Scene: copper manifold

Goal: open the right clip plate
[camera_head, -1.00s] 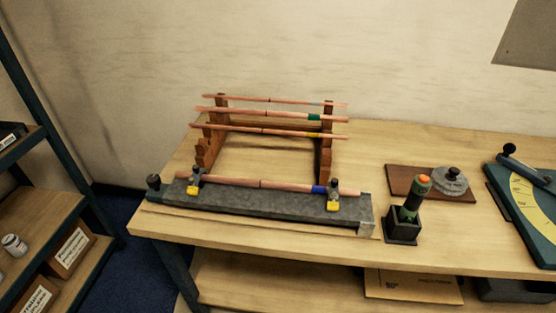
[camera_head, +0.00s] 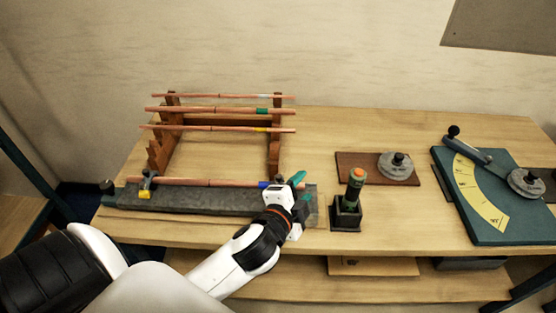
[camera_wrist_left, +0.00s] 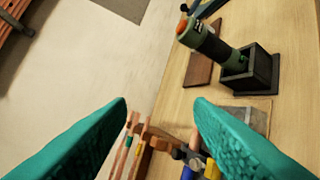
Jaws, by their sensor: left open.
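The grey bar (camera_head: 200,202) lies along the table's front edge with a copper pipe (camera_head: 190,182) on it. The left clip plate (camera_head: 145,188) shows its yellow tab. The right clip plate is hidden behind my left gripper (camera_head: 301,193) in the head view. In the left wrist view its yellow tab (camera_wrist_left: 211,170) shows at the bottom edge, just beyond the fingers and partly cut off. My left gripper (camera_wrist_left: 161,108) is open, its teal fingers apart with nothing held between them, over the bar's right end. My right gripper is not in view.
A wooden rack (camera_head: 274,150) with several copper pipes stands behind the bar. A green torch (camera_head: 355,184) in a black holder (camera_head: 346,214) stands close to the right of my gripper. A brown board (camera_head: 360,168) and a teal gauge plate (camera_head: 480,215) lie farther right.

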